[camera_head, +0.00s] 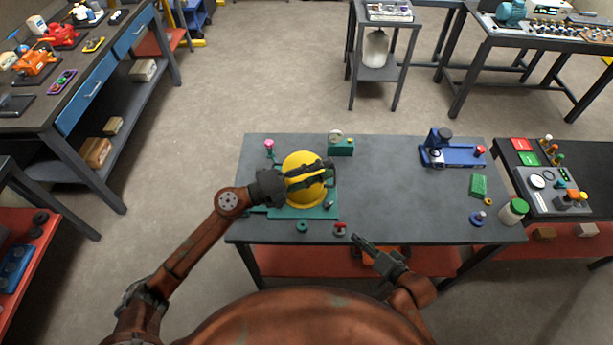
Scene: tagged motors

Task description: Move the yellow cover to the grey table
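The yellow cover (300,160) is a round dome at the left of the grey-topped table (400,200) in front of me. It is over a teal base plate (320,212); I cannot tell whether it touches the plate. My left gripper (332,170) is at the dome, its dark fingers lying across the top with yellow showing between them. Whether they are closed on it is unclear. My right gripper (357,243) is over the table's front edge, apart from the cover. It appears empty, and its finger gap is hard to make out.
A teal box (341,148) and a pink-topped post (269,146) stand behind the cover. A teal ring (302,227) and a small red part (340,229) lie in front. A blue fixture (450,152) is at the right. The table's middle is clear.

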